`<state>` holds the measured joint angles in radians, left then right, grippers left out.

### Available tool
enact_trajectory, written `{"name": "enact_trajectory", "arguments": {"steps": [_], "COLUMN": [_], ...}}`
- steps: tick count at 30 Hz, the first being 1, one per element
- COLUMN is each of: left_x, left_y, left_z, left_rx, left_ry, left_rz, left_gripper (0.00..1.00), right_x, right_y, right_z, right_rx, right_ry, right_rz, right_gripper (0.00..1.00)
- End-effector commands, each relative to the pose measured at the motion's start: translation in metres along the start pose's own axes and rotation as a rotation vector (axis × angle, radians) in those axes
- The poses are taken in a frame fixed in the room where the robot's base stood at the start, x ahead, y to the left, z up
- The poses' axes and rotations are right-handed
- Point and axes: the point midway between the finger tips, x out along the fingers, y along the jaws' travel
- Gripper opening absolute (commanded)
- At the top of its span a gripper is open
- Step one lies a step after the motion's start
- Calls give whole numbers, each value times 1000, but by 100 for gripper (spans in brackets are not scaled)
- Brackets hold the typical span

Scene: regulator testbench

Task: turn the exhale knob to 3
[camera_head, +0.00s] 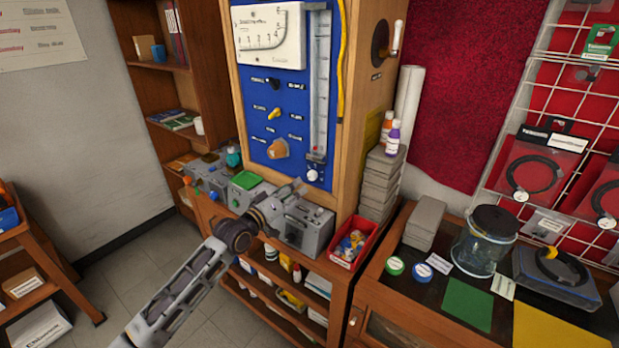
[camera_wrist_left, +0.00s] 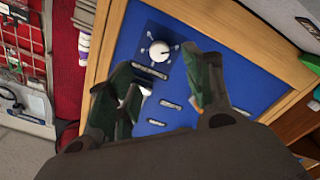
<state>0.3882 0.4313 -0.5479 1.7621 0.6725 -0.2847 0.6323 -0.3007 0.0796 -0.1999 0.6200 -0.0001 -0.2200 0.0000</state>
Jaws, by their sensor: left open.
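The blue panel (camera_head: 262,105) of the wooden test stand carries a dark knob (camera_head: 273,84), a yellow knob (camera_head: 274,114), an orange knob (camera_head: 277,149) and a white knob (camera_head: 311,175) under the clear tube. The labels are too small to read, so I cannot tell which is the exhale knob. My left gripper (camera_head: 297,187) is low in front of the panel, below the orange knob. In the left wrist view my left gripper (camera_wrist_left: 165,88) is open, with nothing held between its fingers. A round white knob (camera_wrist_left: 159,51) with marks around it lies just beyond the fingertips. My right gripper is out of view.
Grey instrument boxes (camera_head: 304,229) stand on the bench below the panel, close to my left arm. A red bin (camera_head: 351,245) sits to their right. A clear jar (camera_head: 484,240) stands on the right-hand table. Grey blocks (camera_head: 380,180) are stacked beside the stand.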

Motion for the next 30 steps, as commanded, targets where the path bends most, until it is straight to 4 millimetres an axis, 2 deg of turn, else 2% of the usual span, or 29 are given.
{"name": "enact_trajectory", "arguments": {"steps": [12,30], "left_x": [39,85], "left_y": [1,1], "left_z": [-1,0], "left_rx": [1,-1], "left_ry": [1,0], "left_rz": [1,2], "left_gripper": [51,51], "right_x": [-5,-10], "right_y": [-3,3], "right_z": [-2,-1], "right_rx": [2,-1], "right_ry": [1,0], "right_rz": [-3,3], "right_gripper": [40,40]}}
